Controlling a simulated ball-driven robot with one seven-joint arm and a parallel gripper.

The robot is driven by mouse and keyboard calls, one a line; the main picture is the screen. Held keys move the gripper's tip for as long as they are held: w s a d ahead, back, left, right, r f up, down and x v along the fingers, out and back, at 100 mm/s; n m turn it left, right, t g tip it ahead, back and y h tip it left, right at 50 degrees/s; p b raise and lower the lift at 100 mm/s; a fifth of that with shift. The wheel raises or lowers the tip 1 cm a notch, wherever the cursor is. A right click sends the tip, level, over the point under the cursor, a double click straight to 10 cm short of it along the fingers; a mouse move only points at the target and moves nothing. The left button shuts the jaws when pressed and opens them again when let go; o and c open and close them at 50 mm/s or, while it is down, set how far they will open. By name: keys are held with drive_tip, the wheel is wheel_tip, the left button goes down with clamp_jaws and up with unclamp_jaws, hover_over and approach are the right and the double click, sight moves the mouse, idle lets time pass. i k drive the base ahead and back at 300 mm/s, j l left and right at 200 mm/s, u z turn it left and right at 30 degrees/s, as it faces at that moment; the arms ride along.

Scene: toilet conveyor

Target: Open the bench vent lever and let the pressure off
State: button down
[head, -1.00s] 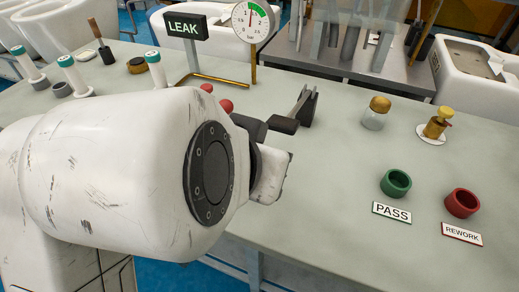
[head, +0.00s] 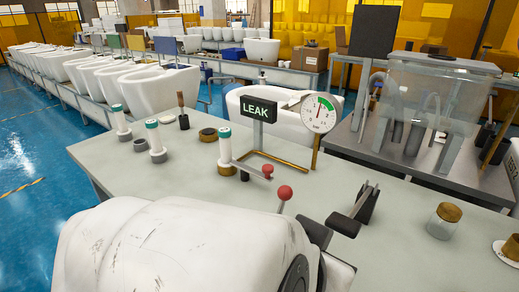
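Two red ball knobs, one farther (head: 267,170) and one nearer (head: 284,193), stand on the bench in front of the gauge; they look like lever ends, but I cannot tell which is the vent lever. The nearer one's lower part is hidden behind my arm. The round pressure gauge (head: 319,113) has a red needle pointing about straight up and a green band to its right. A black LEAK sign (head: 258,107) stands beside it. My gripper (head: 354,214) seems to be the dark parts just beyond my white wrist, right of the knobs and apart from them. Its grip is unclear.
White cylinders with green caps (head: 225,150) stand on the bench (head: 180,205) left of the sign. A glass jar with a brown lid (head: 443,221) and a brass fitting (head: 510,248) are at right. A grey table with a clear tank (head: 435,95) lies behind.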

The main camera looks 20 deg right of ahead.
sight(284, 192)
drive_tip(key=k+j, duration=0.2)
drive_tip(key=j, duration=0.2)
drive_tip(key=k+j, duration=0.2)
drive_tip(key=j, duration=0.2)
drive_tip(key=k+j, duration=0.2)
drive_tip(key=j, duration=0.2)
